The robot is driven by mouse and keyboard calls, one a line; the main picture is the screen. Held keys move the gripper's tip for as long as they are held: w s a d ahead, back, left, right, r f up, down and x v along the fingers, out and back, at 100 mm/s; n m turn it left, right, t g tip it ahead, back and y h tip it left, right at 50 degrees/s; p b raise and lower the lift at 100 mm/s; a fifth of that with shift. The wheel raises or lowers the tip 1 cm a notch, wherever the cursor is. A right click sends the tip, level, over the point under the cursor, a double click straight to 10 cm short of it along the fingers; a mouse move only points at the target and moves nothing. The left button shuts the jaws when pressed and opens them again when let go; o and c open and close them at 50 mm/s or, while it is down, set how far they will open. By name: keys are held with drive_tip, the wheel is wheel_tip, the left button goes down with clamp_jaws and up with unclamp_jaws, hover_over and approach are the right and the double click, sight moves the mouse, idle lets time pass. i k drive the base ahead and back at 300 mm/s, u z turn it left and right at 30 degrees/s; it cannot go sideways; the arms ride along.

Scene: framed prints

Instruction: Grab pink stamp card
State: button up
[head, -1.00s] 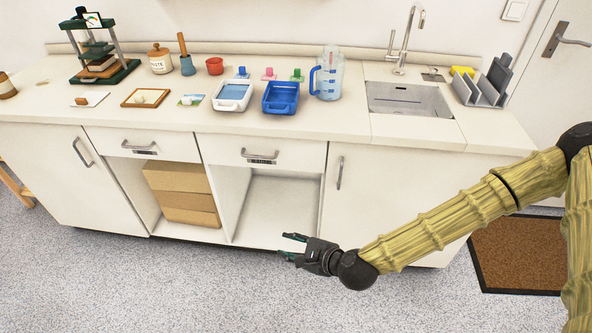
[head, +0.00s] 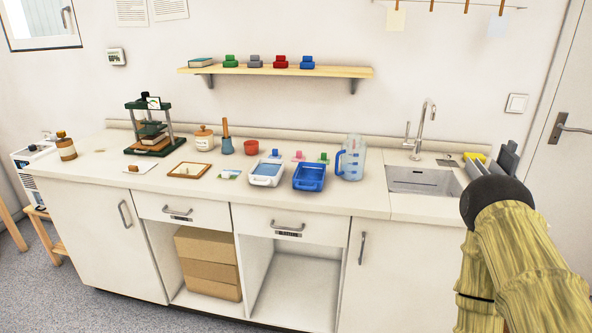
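A small pink item, which looks like the pink stamp card (head: 298,156), is on the counter (head: 372,198) near the back wall. It sits between a similar blue item (head: 275,154) and a green item (head: 323,158), behind two trays. It is too small for me to make out any print on it. My gripper is out of the head view; only part of my arm shows at the lower right, far from the pink item.
A white tray (head: 266,181) and a blue tray (head: 308,186) stand in front of the pink item. A clear jug (head: 352,163) with a blue handle stands to the right, before the sink (head: 425,181). A wall shelf (head: 275,71) hangs above.

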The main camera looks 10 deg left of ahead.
sight(297, 158)
drive_tip(key=k, duration=0.2)
drive_tip(key=z, duration=1.2)
drive_tip(key=i, duration=1.1)
drive_tip(key=u, duration=2.3)
